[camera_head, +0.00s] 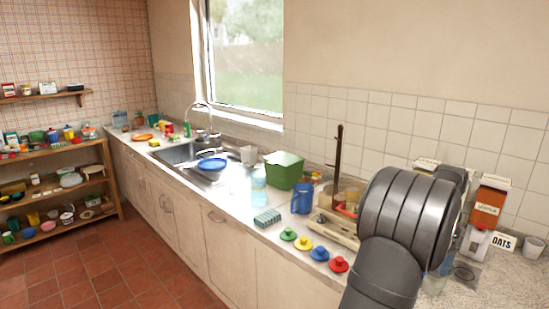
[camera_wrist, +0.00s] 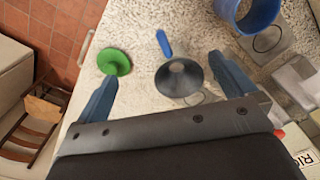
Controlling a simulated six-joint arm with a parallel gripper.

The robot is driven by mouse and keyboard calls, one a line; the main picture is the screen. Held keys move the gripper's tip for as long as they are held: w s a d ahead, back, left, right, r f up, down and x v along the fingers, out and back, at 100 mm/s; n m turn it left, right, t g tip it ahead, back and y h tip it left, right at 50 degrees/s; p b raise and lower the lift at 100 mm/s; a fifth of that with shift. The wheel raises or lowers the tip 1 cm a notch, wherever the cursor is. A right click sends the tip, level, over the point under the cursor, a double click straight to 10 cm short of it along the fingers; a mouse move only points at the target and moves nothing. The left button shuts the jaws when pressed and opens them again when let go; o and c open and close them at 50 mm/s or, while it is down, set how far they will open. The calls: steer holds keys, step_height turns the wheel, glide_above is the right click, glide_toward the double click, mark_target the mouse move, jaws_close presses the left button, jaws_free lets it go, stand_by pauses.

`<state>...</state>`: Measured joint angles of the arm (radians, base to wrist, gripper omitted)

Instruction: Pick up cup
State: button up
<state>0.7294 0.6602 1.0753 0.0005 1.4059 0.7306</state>
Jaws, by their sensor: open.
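In the wrist view my gripper (camera_wrist: 161,68) is open, with its two blue fingers spread wide and nothing held. A dark grey round, flared piece (camera_wrist: 182,77) lies between the fingers and ahead of them; I cannot tell whether it is a cup. A blue cup-like vessel (camera_wrist: 246,12) is cut off at the top right, beyond the right finger. In the head view a blue mug (camera_head: 302,198) stands on the counter, a white cup (camera_head: 533,247) at the far right, and a pale mug (camera_head: 248,155) by the sink. My arm hides the gripper's surroundings there.
Green (camera_head: 288,234), yellow (camera_head: 303,244), blue (camera_head: 320,254) and red (camera_head: 339,264) knobbed lids line the counter's front edge. A green bin (camera_head: 284,170), an orange-brown carton (camera_head: 487,203) and an OATS box (camera_head: 503,241) stand nearby. Wall tiles bound the back.

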steer(key=shift+c, duration=0.4)
steer(key=c, duration=0.4)
